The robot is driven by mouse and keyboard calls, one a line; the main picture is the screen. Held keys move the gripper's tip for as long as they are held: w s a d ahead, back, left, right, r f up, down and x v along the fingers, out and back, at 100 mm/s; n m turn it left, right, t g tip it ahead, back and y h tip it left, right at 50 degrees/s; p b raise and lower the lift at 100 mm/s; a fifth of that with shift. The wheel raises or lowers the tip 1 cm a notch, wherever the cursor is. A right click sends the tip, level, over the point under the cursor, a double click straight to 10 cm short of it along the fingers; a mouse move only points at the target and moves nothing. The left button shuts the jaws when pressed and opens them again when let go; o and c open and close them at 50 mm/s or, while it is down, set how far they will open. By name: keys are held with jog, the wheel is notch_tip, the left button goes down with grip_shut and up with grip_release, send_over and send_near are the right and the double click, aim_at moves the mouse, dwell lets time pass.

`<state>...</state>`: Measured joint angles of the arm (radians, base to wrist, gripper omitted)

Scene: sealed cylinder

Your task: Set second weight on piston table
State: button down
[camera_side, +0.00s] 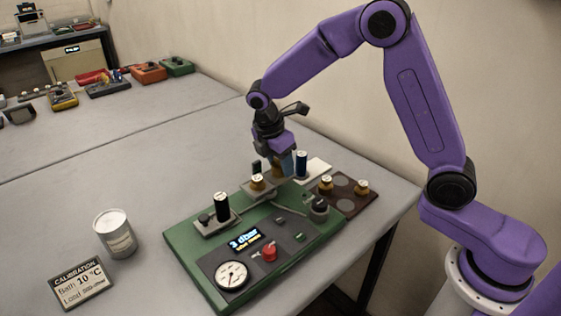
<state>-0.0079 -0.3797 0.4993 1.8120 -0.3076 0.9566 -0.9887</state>
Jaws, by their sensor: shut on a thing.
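My gripper (278,163) hangs over the back part of the green apparatus board (185,250). It is shut on a small brass-coloured weight (277,168), partly hidden by the fingers. Another brass weight (257,183) with a pale top sits on the grey piston table (246,193), just left of and below my gripper. The exact gap between the held weight and the table cannot be told. Two more brass weights, one nearer (326,184) and one farther right (361,187), stand on the dark brown tray (347,203), which also shows bare round spots.
A dark blue cylinder (301,164) stands on a white plate (318,170) close right of my gripper. A black cylinder (222,207), a red knob (269,250), a gauge (232,275) and a display (244,239) are on the board. A can (116,235) and calibration card (80,284) stand left.

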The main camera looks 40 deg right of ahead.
jog(key=shift+f, duration=0.2)
jog(key=shift+s+f, duration=0.1)
jog(key=shift+f, duration=0.35)
jog(key=c, duration=0.6)
grip_release()
jog(key=shift+o, duration=0.2)
jog(key=v, duration=1.3)
jog(key=shift+d+r, duration=0.2)
jog(key=shift+r, duration=0.1)
jog(key=s+d+f+m+y, duration=0.1)
jog(key=s+d+f, duration=0.1)
jog(key=s, duration=0.8)
jog(key=s+d+f+m+y, duration=0.1)
jog(key=s+d+m, duration=0.1)
jog(key=s, duration=0.9)
jog(key=s+d+f+m+y, duration=0.1)
jog(key=s+d+f+m, duration=0.1)
jog(key=s, duration=0.9)
jog(key=shift+d+f+y, duration=0.3)
jog(key=shift+d+f, duration=0.05)
jog(key=shift+d, duration=0.15)
